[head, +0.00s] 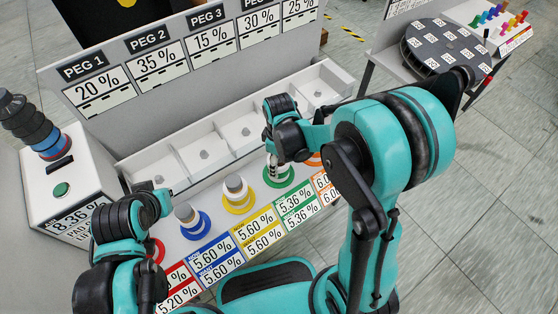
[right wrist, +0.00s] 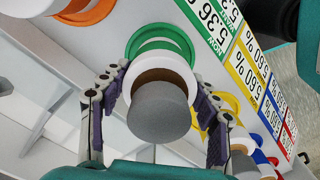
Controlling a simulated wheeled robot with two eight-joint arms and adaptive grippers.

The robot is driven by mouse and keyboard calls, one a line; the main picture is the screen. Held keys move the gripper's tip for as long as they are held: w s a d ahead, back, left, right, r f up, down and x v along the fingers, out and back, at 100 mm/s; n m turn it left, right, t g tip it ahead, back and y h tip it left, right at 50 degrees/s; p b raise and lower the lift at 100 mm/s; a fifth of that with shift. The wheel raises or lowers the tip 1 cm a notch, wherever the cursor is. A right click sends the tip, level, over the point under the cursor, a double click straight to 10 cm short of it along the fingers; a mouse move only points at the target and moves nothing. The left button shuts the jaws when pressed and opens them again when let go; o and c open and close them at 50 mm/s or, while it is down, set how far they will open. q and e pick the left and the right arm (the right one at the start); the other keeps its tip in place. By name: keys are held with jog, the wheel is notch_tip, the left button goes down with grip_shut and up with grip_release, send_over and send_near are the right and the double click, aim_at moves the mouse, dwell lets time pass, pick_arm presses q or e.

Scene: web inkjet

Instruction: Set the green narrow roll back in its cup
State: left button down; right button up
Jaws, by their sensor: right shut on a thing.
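The green narrow roll shows in the right wrist view as a white cylinder (right wrist: 178,70) with a grey top and brown core. My right gripper (right wrist: 158,118) has its fingers on both sides of it and is shut on it. Green arcs of the ring-shaped cup (right wrist: 160,35) show just past the roll's far end; I cannot tell whether the roll is seated or slightly above. In the head view the green cup (head: 279,181) lies below my right gripper (head: 276,160), which partly hides the roll. My left gripper (head: 160,192) is near the red cup; its fingers are unclear.
Yellow (head: 238,203) and blue (head: 194,226) cups with rolls stand to the left in the row, and an orange cup (head: 314,160) to the right. White bins (head: 240,132) and a peg sign panel are behind. A button box (head: 62,190) stands at left.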

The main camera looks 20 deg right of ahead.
jog(key=shift+f, duration=0.25)
jog(key=o, duration=1.7)
jog(key=shift+c, duration=0.2)
notch_tip(320, 180, up, 12)
jog(key=shift+r, duration=0.1)
